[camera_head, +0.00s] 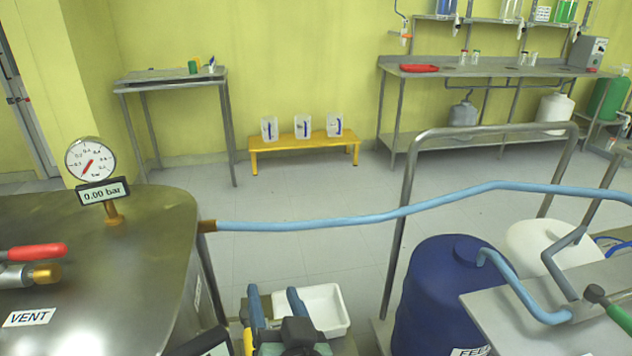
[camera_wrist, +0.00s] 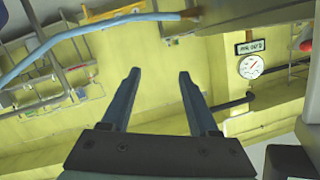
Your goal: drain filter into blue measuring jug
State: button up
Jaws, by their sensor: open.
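Three whitish, see-through jugs stand upright in a row on a low yellow bench by the far wall: a left jug (camera_head: 269,129), a middle jug (camera_head: 302,127) and a right jug (camera_head: 334,125). Each shows blue marking or a blue part; which is the blue measuring jug I cannot tell. A large steel vessel (camera_head: 150,260) with a VENT label fills the left foreground; it may be the filter. Its drain outlet is not visible. My gripper (camera_head: 274,290) is at the bottom centre, open and empty, far from the jugs. In the wrist view my gripper (camera_wrist: 159,73) has its fingers apart with nothing between.
A gauge (camera_head: 91,160) on the vessel reads 0.00 bar. A light-blue hose (camera_head: 330,224) crosses the middle of the view. A white tray (camera_head: 322,308) lies beyond my gripper. A blue drum (camera_head: 440,300) and metal rail (camera_head: 405,200) stand right. Floor before the yellow bench (camera_head: 305,142) is clear.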

jog(key=w+d+r+t+h+p, duration=0.1)
jog(key=d+r, duration=0.1)
jog(key=r, duration=0.7)
jog(key=w+d+r+t+h+p, duration=0.1)
jog(key=d+r+t+h+p, duration=0.1)
jog(key=r, duration=0.7)
jog(key=shift+w+d+r+p, duration=0.2)
jog(key=shift+d+r+p, duration=0.15)
jog(key=shift+d, duration=0.5)
